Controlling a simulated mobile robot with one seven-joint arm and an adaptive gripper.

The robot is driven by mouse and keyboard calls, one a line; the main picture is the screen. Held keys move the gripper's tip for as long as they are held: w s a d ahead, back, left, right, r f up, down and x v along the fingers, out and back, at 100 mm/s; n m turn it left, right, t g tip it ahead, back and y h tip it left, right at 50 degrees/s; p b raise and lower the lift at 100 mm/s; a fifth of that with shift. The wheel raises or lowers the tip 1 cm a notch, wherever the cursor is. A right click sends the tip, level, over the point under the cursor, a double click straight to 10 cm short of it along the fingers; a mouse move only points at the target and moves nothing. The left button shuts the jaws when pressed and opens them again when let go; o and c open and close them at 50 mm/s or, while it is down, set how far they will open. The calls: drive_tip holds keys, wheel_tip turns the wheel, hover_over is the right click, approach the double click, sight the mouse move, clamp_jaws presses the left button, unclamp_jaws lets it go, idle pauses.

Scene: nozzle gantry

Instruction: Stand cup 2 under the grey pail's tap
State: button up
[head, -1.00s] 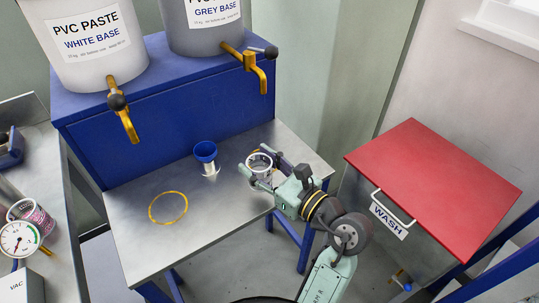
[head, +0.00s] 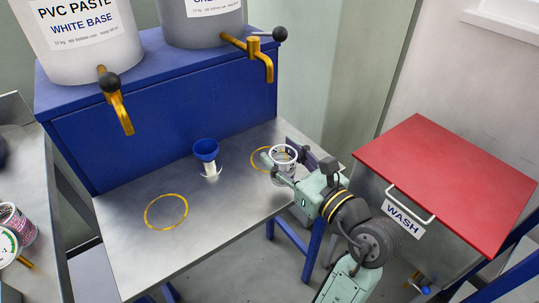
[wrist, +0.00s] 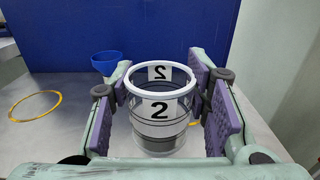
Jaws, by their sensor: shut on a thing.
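Cup 2 (head: 283,156) is a clear cup with a white rim and a black "2", seen upright in the wrist view (wrist: 160,108). My gripper (head: 281,164) is shut on it, with a purple pad on each side (wrist: 160,100). The grey pail (head: 203,25) stands on the blue stand, its top cut off. Its brass tap (head: 262,58) has a dark handle. A yellow ring (head: 254,154) on the bench lies partly hidden behind the cup, which appears toward its right side. I cannot tell whether the cup touches the bench.
A blue funnel (head: 205,150) on a clear holder stands left of the cup. Another yellow ring (head: 147,218) lies empty at left, near the white pail (head: 85,50) and its tap (head: 120,112). A red-lidded wash bin (head: 445,165) stands at right.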

drive_tip(key=w+a+p, duration=0.1)
drive_tip(key=w, duration=0.2)
drive_tip(key=w+a+p, duration=0.1)
drive_tip(key=w, duration=0.3)
drive_tip(key=w+f, duration=0.1)
drive_tip(key=w, duration=0.2)
drive_tip(key=shift+w+a+p, duration=0.25)
drive_tip(key=shift+a+p, duration=0.15)
drive_tip(key=shift+f, duration=1.7)
drive_tip(key=shift+f, duration=0.1)
drive_tip(key=shift+f, duration=0.15)
drive_tip(key=o, duration=1.3)
